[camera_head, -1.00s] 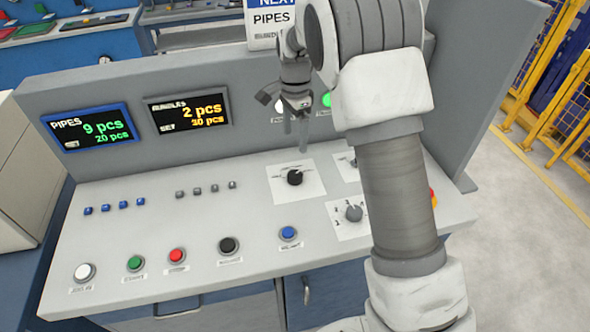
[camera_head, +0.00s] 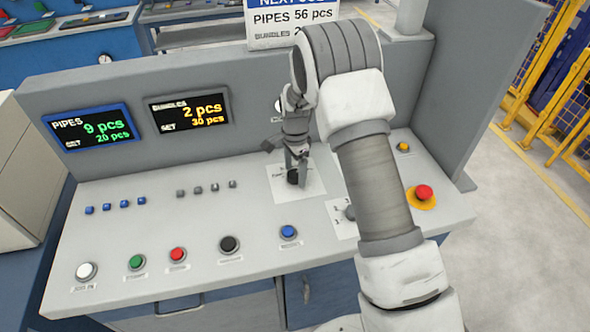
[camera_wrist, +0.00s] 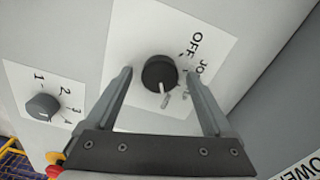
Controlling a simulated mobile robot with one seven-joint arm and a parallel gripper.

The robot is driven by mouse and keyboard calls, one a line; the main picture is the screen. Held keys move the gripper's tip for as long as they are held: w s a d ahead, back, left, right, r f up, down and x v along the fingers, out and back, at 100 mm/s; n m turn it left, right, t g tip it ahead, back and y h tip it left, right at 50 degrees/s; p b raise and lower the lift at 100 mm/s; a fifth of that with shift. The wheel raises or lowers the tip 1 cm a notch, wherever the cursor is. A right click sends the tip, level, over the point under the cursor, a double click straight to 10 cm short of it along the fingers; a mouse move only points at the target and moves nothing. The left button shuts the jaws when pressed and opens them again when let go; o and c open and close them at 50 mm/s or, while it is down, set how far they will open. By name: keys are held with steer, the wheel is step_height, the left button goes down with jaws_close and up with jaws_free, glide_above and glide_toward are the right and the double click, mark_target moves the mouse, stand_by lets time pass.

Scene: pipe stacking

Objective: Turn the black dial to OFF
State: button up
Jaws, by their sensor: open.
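The black dial (camera_wrist: 159,74) sits on a white label plate (camera_wrist: 128,112) in the wrist view. Its light pointer mark aims away from the word OFF, toward the bottom of that picture. The dial also shows in the head view (camera_head: 293,177), partly covered by a finger. My gripper (camera_wrist: 166,82) is open, with one finger on each side of the dial in the wrist view. The fingers look apart from the dial, and how far they stand above the panel is hard to tell. In the head view my gripper (camera_head: 297,180) is right at the dial.
A grey numbered dial (camera_wrist: 42,107) sits beside the black dial. A red emergency button (camera_head: 424,192) is on the panel's right. Several buttons, such as the blue one (camera_head: 289,232), line the front. The upright back panel (camera_head: 255,110) with displays stands close behind my gripper.

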steer(key=shift+c, duration=0.2)
steer(key=c, duration=1.3)
steer(key=shift+c, duration=0.2)
steer(key=shift+n+b, duration=0.3)
steer(key=shift+n, duration=0.1)
steer(key=n+b, duration=0.2)
steer(key=n, duration=0.2)
steer(key=shift+f+n, duration=0.1)
steer(key=shift+n, duration=0.2)
steer(key=n+b, duration=0.2)
steer(key=n, duration=0.4)
steer(key=shift+n, duration=0.3)
steer(key=n+b, duration=0.1)
steer(key=n, duration=1)
steer(key=shift+n, duration=0.4)
